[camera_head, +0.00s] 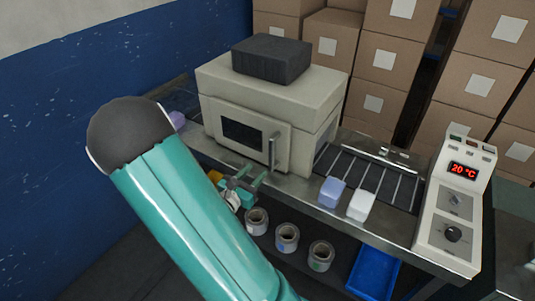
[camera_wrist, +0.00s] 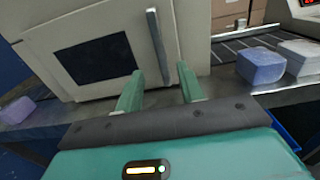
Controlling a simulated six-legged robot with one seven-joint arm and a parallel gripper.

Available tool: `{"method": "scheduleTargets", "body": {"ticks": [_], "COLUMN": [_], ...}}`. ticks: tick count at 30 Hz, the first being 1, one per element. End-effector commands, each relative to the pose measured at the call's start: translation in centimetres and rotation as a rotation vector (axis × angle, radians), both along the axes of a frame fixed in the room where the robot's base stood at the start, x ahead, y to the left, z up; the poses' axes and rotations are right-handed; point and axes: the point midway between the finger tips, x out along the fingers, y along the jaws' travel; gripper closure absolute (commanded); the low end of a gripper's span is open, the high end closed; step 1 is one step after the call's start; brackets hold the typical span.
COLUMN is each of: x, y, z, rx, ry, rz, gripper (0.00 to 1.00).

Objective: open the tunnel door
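The tunnel is a cream box with a dark block on top, standing on the conveyor. Its front door (camera_head: 248,137) looks closed and has a dark window and an upright metal bar handle (camera_head: 272,151) at its right side. In the wrist view the door (camera_wrist: 62,35) fills the upper left, and the handle (camera_wrist: 157,45) stands above the gap between my fingers.
A lilac block (camera_head: 332,192) and a white block (camera_head: 361,205) lie on the right side of the conveyor. A control panel (camera_head: 456,200) reading 20 °C stands at the right end. Cardboard boxes (camera_head: 384,60) are stacked behind.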

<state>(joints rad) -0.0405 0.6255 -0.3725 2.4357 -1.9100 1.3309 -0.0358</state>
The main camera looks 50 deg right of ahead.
Motion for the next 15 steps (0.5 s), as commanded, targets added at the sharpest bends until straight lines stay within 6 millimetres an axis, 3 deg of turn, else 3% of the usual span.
{"method": "scheduleTargets", "body": {"ticks": [9,15], "x": [0.6,1.1], "y": [-6.4,-9.3], "z": [0.0,0.0], "rx": [-0.001,0.000], "ry": [-0.002,-0.002], "rz": [-0.003,0.001], "gripper": [0.62,0.62]}}
